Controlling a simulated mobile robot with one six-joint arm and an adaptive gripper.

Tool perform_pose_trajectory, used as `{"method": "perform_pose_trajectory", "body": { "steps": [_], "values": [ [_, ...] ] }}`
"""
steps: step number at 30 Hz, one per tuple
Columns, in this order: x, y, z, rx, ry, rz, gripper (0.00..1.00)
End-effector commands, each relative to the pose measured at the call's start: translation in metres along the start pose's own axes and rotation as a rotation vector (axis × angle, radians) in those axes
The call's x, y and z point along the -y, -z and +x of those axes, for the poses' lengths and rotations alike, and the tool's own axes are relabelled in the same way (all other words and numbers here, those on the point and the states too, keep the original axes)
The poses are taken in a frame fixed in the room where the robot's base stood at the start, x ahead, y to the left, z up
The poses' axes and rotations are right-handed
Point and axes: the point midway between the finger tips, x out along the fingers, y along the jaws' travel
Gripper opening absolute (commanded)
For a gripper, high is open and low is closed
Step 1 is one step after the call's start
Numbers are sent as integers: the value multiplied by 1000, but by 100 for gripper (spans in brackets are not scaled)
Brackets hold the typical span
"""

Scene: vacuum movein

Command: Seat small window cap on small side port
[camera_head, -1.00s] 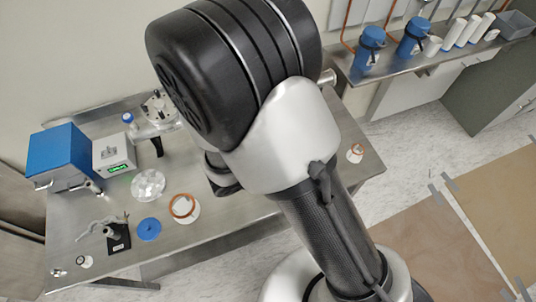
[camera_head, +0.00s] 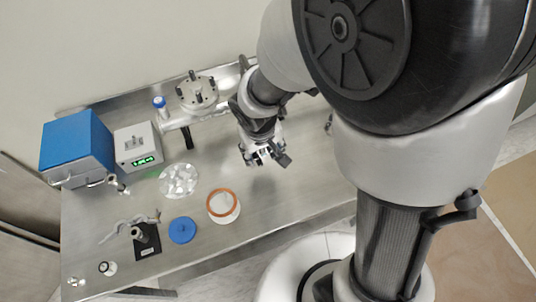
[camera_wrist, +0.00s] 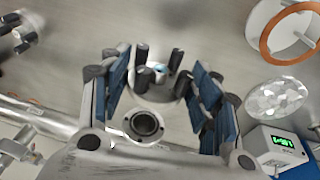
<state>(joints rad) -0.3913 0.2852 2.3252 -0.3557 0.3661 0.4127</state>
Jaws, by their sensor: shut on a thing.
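My gripper (camera_wrist: 160,92) shows in the wrist view with a blue-padded finger on each side, shut on the small window cap (camera_wrist: 153,94). The cap is a pale round piece with several black knobs and a bluish middle. In the head view my gripper (camera_head: 264,156) hangs above the table, right of the metal chamber (camera_head: 205,114); the cap is too small to make out there. In the wrist view a round dark-bored port (camera_wrist: 146,123) on a silver body lies just below the cap in the picture. The cap looks apart from it; their height difference cannot be told.
A flange with black knobs (camera_head: 197,91) tops the chamber. A blue box (camera_head: 77,148), a grey box with green display (camera_head: 138,147), a clear bag (camera_head: 178,181), an orange-rimmed white piece (camera_head: 223,206) and a blue disc (camera_head: 182,230) occupy the table. Bare tabletop lies below my gripper.

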Motion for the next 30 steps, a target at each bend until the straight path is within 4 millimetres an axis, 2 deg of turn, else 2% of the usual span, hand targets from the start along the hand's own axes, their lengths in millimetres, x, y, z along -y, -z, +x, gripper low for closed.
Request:
{"method": "perform_pose_trajectory", "body": {
  "steps": [8, 19, 30],
  "values": [
    [-1, 17, 1, -4, -3, 13, 30],
    [-1, 51, 8, -4, -3, 11, 30],
    [-1, 64, 11, -4, -3, 12, 30]
  ]
}}
